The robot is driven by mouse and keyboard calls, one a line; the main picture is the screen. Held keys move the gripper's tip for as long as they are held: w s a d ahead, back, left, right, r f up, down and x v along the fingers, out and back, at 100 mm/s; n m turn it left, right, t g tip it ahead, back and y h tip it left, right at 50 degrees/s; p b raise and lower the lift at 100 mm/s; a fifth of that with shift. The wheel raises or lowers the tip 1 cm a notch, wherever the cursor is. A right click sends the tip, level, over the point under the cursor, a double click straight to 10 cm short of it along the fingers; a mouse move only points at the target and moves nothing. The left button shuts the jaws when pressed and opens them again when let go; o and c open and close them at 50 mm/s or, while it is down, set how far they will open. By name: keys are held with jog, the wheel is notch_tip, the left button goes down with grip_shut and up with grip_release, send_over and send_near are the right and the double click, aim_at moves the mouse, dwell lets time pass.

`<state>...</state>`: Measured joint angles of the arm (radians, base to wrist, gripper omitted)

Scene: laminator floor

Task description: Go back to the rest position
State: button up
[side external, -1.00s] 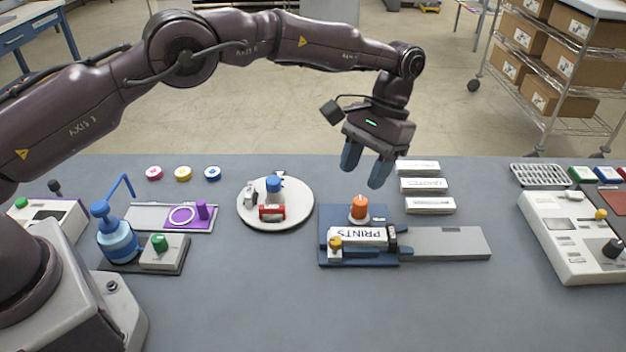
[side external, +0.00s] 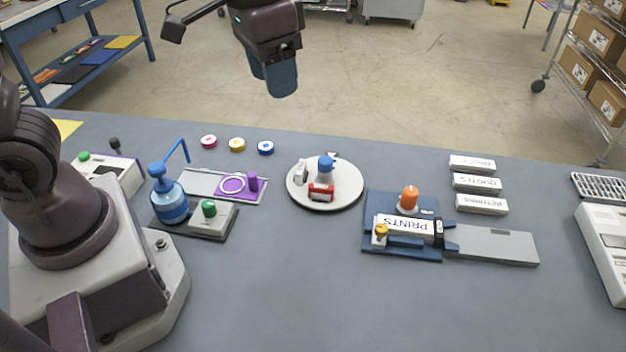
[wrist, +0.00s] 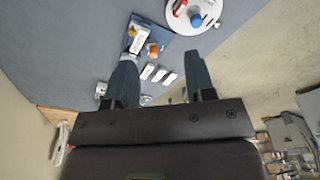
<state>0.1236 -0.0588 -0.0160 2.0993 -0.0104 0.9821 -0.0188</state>
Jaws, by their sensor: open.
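My gripper (side external: 274,80) is raised well above and behind the table's back edge in the side view, with its blue fingers pointing down and nothing between them. In the wrist view my gripper (wrist: 160,85) shows its two fingers spread apart and empty. The table (side external: 300,285) lies below, and the gripper touches nothing on it.
A round white turntable (side external: 342,198) and a blue fixture (side external: 375,205) with a PRINTS block (side external: 405,225) stand on the table. Several white labelled blocks (side external: 477,183) lie behind the fixture. A blue pump bottle (side external: 170,206) stands at left. The front middle is clear.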

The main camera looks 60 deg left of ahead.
jog(key=s+a+r+t, duration=0.2)
jog(key=s, duration=0.3)
jog(key=s+a+r+n+t, duration=0.1)
jog(key=s+a+r+t, duration=0.1)
jog(key=s, duration=0.4)
jog(key=shift+a, duration=0.25)
